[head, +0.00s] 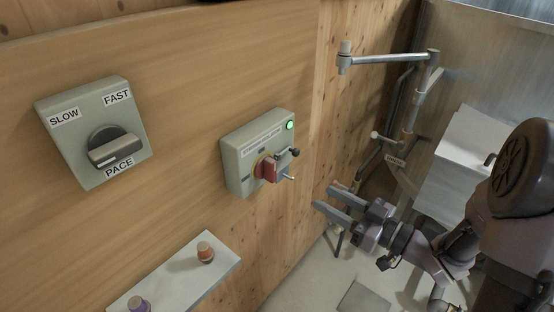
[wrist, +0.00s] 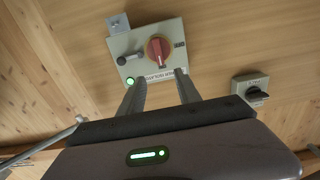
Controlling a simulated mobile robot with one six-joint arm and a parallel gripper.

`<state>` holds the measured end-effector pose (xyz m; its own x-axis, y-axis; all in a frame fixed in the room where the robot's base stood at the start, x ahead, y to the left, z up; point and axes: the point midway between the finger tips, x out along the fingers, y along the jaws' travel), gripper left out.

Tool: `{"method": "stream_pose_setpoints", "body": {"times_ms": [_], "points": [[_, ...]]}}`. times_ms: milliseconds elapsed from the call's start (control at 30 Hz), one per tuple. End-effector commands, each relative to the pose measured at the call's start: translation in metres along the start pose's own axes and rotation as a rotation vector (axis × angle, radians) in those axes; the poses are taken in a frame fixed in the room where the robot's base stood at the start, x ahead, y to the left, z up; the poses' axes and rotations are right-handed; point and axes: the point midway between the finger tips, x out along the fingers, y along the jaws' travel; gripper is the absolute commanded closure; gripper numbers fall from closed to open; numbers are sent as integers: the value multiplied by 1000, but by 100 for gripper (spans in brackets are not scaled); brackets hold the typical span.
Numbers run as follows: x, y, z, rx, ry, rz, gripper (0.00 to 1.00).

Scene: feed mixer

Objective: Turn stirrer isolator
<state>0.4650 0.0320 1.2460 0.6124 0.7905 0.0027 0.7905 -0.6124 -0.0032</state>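The stirrer isolator (head: 245,153) is a grey-green box on the wooden wall, with a red rotary handle (head: 268,169) on a yellow surround and a lit green lamp. A small lever with a dark knob (head: 293,152) sticks out beside the handle. In the wrist view the isolator box (wrist: 127,43) lies ahead of the fingers, with the red handle (wrist: 159,52) above the gap between the tips. My gripper (head: 323,198) is open and empty, off the wall to the right of the box in the head view. Its fingers (wrist: 162,80) touch nothing that I can see.
A PACE dial box (head: 73,158) is on the wall at left; it also shows in the wrist view (wrist: 240,86). A shelf (head: 176,280) with an orange-brown and a purple-topped item is below. Metal pipework (head: 395,58) stands at right. Space before the isolator looks clear.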

Motion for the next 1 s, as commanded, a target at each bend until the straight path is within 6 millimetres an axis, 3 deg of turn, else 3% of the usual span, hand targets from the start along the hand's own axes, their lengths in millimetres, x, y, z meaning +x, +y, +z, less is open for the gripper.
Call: {"method": "stream_pose_setpoints", "body": {"times_ms": [300, 500, 700, 967, 1000], "points": [[94, -2, 1, -4, -1, -3, 60], [140, -1, 1, -4, -1, 0, 60], [160, 0, 1, -2, -2, 3, 60], [161, 0, 1, -3, -2, 4, 60], [161, 0, 1, -3, -2, 4, 66]]}}
